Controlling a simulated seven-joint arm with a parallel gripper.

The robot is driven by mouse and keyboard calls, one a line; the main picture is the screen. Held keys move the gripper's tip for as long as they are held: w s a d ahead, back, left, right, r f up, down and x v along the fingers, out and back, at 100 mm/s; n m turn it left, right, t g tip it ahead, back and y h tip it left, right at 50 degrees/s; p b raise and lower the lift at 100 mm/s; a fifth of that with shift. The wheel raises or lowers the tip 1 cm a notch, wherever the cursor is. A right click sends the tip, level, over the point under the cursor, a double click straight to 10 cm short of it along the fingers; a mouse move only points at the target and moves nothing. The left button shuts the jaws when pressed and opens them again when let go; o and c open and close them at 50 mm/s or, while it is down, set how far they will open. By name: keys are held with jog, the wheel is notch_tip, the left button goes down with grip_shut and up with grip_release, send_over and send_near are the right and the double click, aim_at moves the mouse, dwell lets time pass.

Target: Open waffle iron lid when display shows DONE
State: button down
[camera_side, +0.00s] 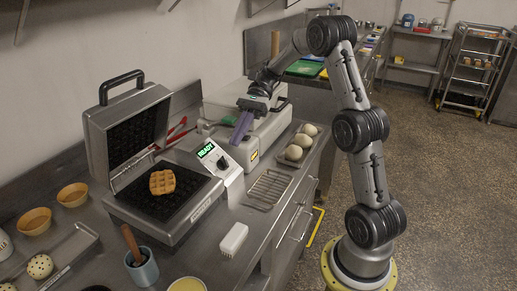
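The waffle iron (207,212) stands on the steel counter at left with its lid (128,130) raised upright. The black lid handle (122,84) is at the top. A golden waffle (162,182) lies on the dark lower plate. The display (206,150) beside the iron is lit green and appears to read READY, on a small box with a dark knob. My gripper (239,131) with purple fingers points down, right of the lid and above and behind the display box. It is apart from the handle. The fingers overlap in this view, so their gap is hidden.
A second grey appliance (272,130) stands close behind my gripper. A tray of pale rolls (294,152), a wire rack (268,187) and a white block (234,240) are on the right. Tart shells (73,195) and a blue cup (143,270) are near the iron.

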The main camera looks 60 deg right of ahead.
jog(key=s+a+r+n+h, duration=0.3)
jog(key=s+a+r+n, duration=0.1)
jog(key=s+a, duration=0.2)
jog(key=s+a+r+n+h, duration=0.3)
jog(key=s+a+r+n, duration=0.1)
jog(key=s+a, duration=0.3)
jog(key=shift+s+a+r, duration=0.15)
jog(key=shift+s+a, duration=0.05)
jog(key=shift+a, duration=0.6)
